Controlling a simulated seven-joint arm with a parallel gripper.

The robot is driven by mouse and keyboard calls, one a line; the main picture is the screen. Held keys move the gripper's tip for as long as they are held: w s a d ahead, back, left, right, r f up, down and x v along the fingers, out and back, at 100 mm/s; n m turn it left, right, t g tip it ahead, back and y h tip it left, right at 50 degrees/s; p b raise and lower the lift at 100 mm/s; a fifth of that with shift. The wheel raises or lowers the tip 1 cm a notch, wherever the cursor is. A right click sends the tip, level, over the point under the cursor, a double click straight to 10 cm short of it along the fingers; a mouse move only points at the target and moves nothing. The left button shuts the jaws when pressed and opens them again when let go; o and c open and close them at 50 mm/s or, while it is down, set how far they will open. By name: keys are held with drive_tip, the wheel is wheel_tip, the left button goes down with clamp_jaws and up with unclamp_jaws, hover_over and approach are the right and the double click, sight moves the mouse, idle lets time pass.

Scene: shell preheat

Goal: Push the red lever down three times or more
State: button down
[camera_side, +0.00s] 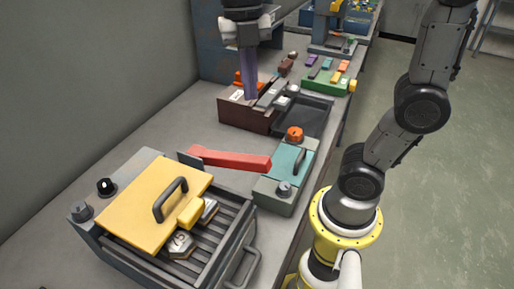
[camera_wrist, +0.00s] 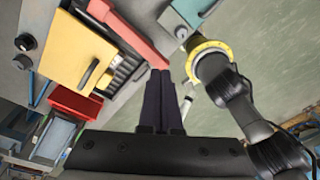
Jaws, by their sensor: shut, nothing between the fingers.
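The red lever (camera_side: 230,160) is a long bar that runs from a grey bracket (camera_side: 190,159) towards the teal box and looks about level. In the wrist view the lever (camera_wrist: 130,32) lies beyond my fingers, its free end close to the fingertips in the picture. My gripper (camera_side: 250,97) is shut and empty, with dark purple fingers pointing down. In the side view it hangs farther back than the lever and apart from it. In the wrist view the fingers (camera_wrist: 160,72) are together; how high they are above the lever is hard to tell.
In front stands a grey unit with slatted rack (camera_side: 225,215), yellow lid (camera_side: 150,205) and knobs. The teal box (camera_side: 290,165) with an orange knob (camera_side: 295,133) is right of the lever. A dark red bin (camera_side: 240,118) stands behind. The bench continues back with coloured blocks.

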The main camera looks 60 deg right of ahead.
sight(260, 159)
drive_tip(key=a+m, duration=0.1)
drive_tip(key=m, duration=0.1)
drive_tip(key=a+r+m+g, duration=0.1)
drive_tip(key=m, duration=0.1)
drive_tip(key=a+r+m, duration=0.1)
drive_tip(key=m, duration=0.2)
drive_tip(key=shift+w+a+r+g+h, duration=0.2)
drive_tip(key=shift+w+a+g+h, duration=0.1)
drive_tip(key=shift+w+g, duration=0.1)
drive_tip(key=shift+d+f, duration=0.1)
drive_tip(key=x, duration=1.4)
